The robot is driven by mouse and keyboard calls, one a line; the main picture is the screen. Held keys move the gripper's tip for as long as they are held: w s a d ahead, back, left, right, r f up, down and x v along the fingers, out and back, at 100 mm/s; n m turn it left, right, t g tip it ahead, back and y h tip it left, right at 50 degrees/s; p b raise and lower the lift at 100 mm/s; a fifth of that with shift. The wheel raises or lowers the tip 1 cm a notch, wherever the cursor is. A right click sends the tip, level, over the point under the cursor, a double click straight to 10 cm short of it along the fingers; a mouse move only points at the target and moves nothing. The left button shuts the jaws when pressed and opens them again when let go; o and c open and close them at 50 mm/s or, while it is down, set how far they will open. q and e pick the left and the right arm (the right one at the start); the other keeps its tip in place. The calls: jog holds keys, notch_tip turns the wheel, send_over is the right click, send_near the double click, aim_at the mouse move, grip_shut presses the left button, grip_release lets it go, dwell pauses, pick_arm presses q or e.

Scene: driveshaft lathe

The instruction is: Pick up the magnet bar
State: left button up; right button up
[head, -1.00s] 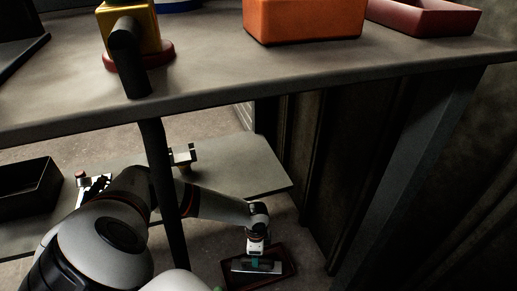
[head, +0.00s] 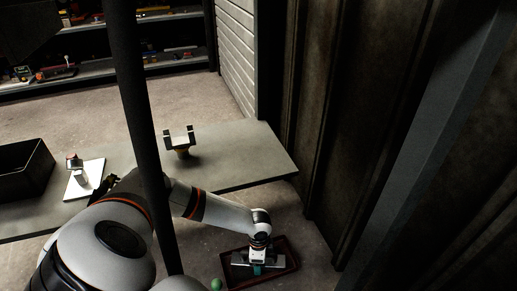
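One arm comes in from the lower left, so I take it as my left. Its gripper (head: 259,262) points down at a dark reddish tray (head: 289,254) low at the bottom centre. A silvery bar-shaped piece (head: 241,261) lies crosswise at the gripper, over the tray, with a teal part (head: 258,269) at its middle. I cannot tell whether this is the magnet bar or part of the gripper. The fingers are too small and covered to show whether they are open or shut. My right gripper is not clearly in view.
A grey bench (head: 235,160) holds a forked stand (head: 180,140), a white plate with a small fixture (head: 84,182) and a black bin (head: 22,173). A dark post (head: 140,110) stands in front. A dark wall is on the right; shelves (head: 165,60) are behind.

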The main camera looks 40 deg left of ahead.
pick_arm(q)
jog(key=shift+f, duration=0.2)
jog(key=shift+c, duration=0.2)
jog(key=c, duration=1.2)
jog(key=shift+c, duration=1.3)
grip_shut()
jog(key=shift+r, duration=0.15)
